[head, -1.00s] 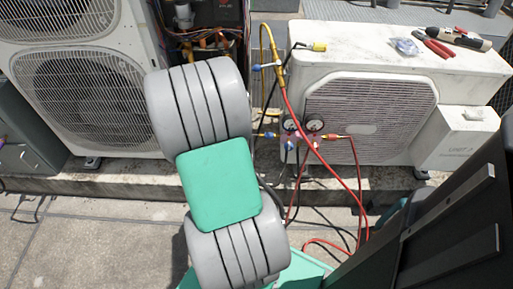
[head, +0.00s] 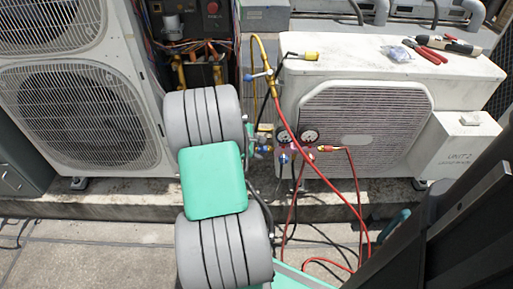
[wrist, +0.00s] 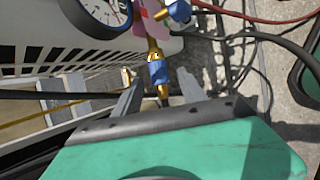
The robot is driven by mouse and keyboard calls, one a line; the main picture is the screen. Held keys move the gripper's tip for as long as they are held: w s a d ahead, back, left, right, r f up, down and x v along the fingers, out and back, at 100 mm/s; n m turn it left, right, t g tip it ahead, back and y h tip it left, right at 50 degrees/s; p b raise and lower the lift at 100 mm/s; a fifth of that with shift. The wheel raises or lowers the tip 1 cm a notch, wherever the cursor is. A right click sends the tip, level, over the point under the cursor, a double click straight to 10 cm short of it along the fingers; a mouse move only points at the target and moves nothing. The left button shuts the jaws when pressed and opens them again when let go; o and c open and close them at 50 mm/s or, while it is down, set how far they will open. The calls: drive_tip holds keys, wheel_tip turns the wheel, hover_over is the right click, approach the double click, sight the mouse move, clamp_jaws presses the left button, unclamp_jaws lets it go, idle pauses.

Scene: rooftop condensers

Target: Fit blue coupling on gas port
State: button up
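A blue coupling (wrist: 158,72) with a brass end sits on the left side of the gauge manifold (head: 297,143). In the wrist view it lies between the two fingers of my gripper (wrist: 160,92), which are apart, with a visible gap on each side. Whether the fingers are level with it in depth is hard to tell. A dark hose end shows below the coupling. My arm mostly hides my gripper in the head view. Brass fittings (head: 181,72) show in the open service bay of the tall unit; I cannot tell which is the gas port.
A low white condenser (head: 365,125) stands behind the manifold, with red-handled pliers (head: 427,52) and a yellow-ended black hose (head: 308,56) on top. Red hoses (head: 325,177) loop down to the deck. The tall unit (head: 85,115) is at left.

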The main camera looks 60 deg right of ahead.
clamp_jaws()
idle(0.8)
